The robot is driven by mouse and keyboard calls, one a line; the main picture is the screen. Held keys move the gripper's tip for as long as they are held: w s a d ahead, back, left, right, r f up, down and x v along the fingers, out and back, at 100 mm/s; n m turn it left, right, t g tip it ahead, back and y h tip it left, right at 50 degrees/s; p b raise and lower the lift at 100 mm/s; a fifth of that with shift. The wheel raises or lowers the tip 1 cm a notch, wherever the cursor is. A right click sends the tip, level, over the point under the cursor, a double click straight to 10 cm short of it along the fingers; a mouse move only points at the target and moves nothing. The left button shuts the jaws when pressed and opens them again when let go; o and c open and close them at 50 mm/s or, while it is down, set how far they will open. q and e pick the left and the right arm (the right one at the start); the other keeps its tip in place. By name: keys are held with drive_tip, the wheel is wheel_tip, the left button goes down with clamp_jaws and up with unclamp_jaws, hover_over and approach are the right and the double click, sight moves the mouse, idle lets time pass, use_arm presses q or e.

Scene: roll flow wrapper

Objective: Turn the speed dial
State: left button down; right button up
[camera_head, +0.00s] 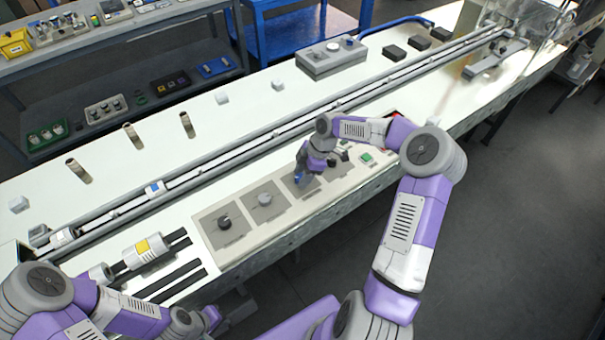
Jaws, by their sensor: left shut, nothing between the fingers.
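A beige control panel (243,236) lies along the near edge of the white bench. It carries a row of dark square plates with knobs. One dark dial (224,222) is at the panel's left end, and a greyer dial (265,199) is to its right. Labels are too small to read, so I cannot tell which is the speed dial. My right gripper (302,178) points down over the third plate and hides whatever knob is there. Its fingers are too small to judge. My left gripper (236,302) is low, in front of the bench's near edge, away from the dials, shut and empty.
A green button (366,157) and a red part (394,118) sit right of my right gripper. A long rail (260,133) runs behind the panel. A white cylinder with a yellow label (146,251) lies left of it. A grey box (331,57) stands behind the rail.

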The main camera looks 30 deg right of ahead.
drive_tip(key=c, duration=0.7)
